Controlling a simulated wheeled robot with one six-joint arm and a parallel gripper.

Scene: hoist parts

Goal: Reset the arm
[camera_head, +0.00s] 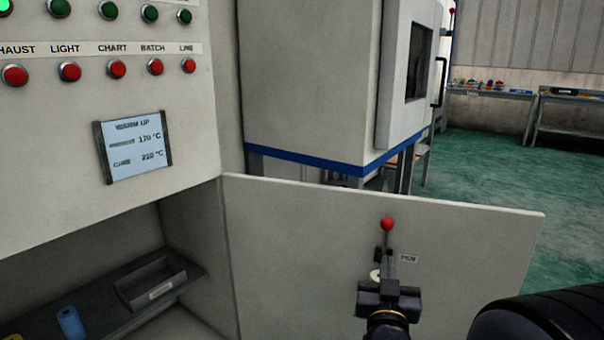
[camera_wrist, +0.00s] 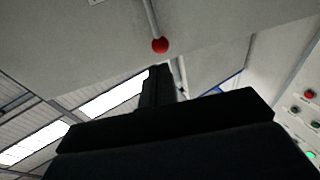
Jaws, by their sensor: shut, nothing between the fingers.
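My gripper (camera_head: 384,256) is in front of the white panel at the lower right of the head view, its fingers pointing up and away. Its black fingers (camera_wrist: 158,72) also show in the wrist view. They are shut with nothing held. A lever with a red ball knob (camera_head: 387,224) stands just above the fingertips in the head view. The red knob (camera_wrist: 160,45) is just beyond the fingertips in the wrist view. I cannot tell whether the fingers touch the lever, whose lower part is partly hidden by my gripper.
A control panel with green and red buttons and a display (camera_head: 136,145) is at left. A white cabinet (camera_head: 312,75) stands behind the panel. Open green floor (camera_head: 490,165) lies at right, with workbenches (camera_head: 490,94) behind.

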